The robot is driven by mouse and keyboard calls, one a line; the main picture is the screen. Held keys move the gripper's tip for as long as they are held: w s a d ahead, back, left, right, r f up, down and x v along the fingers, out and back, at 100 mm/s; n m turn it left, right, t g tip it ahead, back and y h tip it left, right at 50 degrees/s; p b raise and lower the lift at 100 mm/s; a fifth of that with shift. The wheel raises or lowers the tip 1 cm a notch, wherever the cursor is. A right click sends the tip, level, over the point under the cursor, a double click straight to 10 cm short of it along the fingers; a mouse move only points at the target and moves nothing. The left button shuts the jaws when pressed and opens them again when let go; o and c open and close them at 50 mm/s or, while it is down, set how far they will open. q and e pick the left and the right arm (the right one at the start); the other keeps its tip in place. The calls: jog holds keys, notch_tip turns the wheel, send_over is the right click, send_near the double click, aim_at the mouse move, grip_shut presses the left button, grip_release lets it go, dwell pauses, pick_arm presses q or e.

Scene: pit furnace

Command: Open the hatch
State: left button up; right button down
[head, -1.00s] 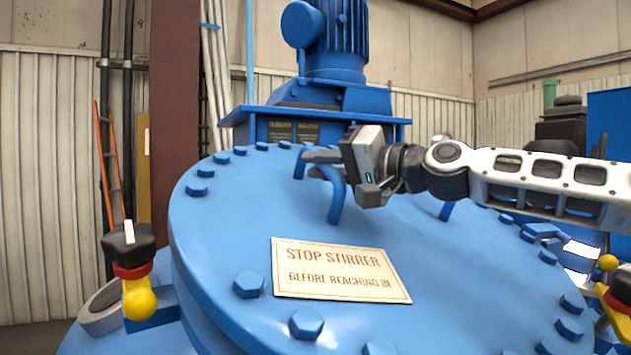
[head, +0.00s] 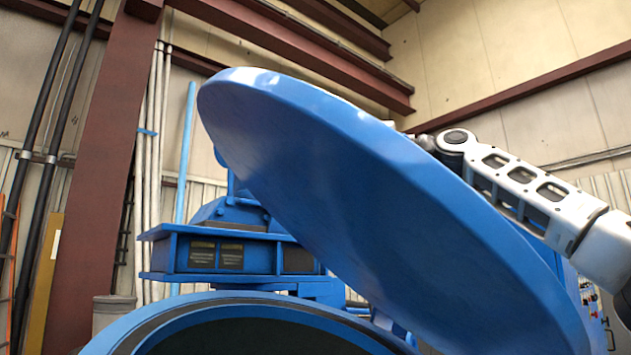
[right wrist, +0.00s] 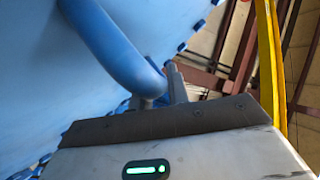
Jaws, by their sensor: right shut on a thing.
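The blue round hatch (head: 370,190) stands tilted up steeply in the head view, its plain underside towards me. Below it the dark round opening (head: 250,338) of the vessel shows, with a blue rim (head: 215,301). My right arm reaches behind the raised hatch, so its gripper is hidden in the head view. In the right wrist view my right gripper (right wrist: 163,92) is shut on the bent blue handle (right wrist: 112,45) on the hatch's outer face. My left gripper is not in view.
The blue stirrer drive housing (head: 235,255) stands behind the opening. A red-brown steel column (head: 105,170) and white pipes (head: 150,190) are at the left. A control panel with knobs (head: 595,310) is partly visible at lower right. Above the hatch is free room.

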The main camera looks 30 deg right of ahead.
jog(key=shift+s+d+r, duration=0.15)
jog(key=shift+r, duration=0.1)
jog(key=c, duration=1.3)
grip_release()
jog(key=shift+c, duration=0.2)
jog(key=b+v, duration=0.1)
jog(key=v, duration=1.5)
jog(key=shift+r, duration=0.1)
jog(key=shift+c, duration=0.3)
